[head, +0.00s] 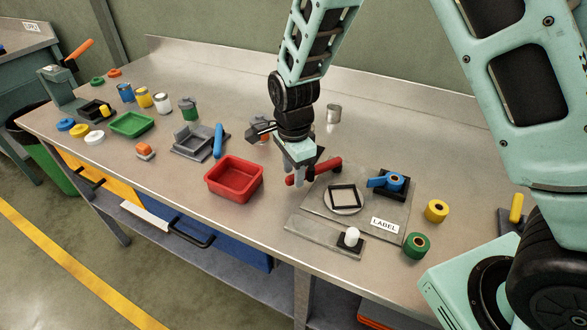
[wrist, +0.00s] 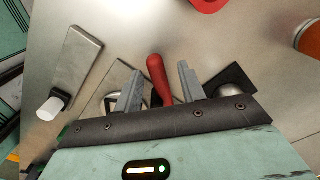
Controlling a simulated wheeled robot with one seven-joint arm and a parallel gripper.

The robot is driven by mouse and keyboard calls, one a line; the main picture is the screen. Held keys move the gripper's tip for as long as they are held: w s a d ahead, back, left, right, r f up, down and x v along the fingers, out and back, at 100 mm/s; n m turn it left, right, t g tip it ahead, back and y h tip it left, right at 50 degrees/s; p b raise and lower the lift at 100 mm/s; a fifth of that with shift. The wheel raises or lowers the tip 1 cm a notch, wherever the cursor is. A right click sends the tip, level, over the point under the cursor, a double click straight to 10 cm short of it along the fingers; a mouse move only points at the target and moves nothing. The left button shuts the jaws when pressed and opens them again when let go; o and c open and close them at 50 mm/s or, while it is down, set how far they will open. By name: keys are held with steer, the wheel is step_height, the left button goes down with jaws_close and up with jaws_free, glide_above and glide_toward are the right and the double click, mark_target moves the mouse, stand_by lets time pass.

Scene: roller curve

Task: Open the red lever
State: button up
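The red lever (head: 331,165) is mounted at the back left of a grey plate on the bench, its handle pointing left. My gripper (head: 303,178) is over the handle end in the head view and partly hides it. In the wrist view, the red handle (wrist: 157,76) lies between the two grey fingers of my gripper (wrist: 160,76). Gaps show on both sides of the handle, so the gripper is open around it in the picture. I cannot tell how far the fingertips reach down beside the handle. The lever's base is partly hidden by the gripper body.
A blue lever (head: 386,181) stands right on the plate, beside a round dish with a black square frame (head: 344,197). A white knob (head: 351,237) is at the front. A red bin (head: 234,180) stands close left. Yellow (head: 437,211) and green (head: 416,245) rolls lie right.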

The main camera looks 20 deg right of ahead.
step_height(320, 180, up, 17)
steer(key=b, duration=0.1)
steer(key=shift+r, duration=0.2)
stand_by(0.9)
steer(key=s+a+f+n, duration=0.1)
steer(key=s+f+n, duration=0.1)
steer(key=s+n, duration=1)
steer(key=s+a+f+n, duration=0.2)
steer(key=s+n, duration=1)
steer(key=s, duration=0.1)
steer(key=shift+s+f+y, duration=0.2)
steer(key=shift+f+y, duration=0.05)
steer(key=shift+y, duration=0.05)
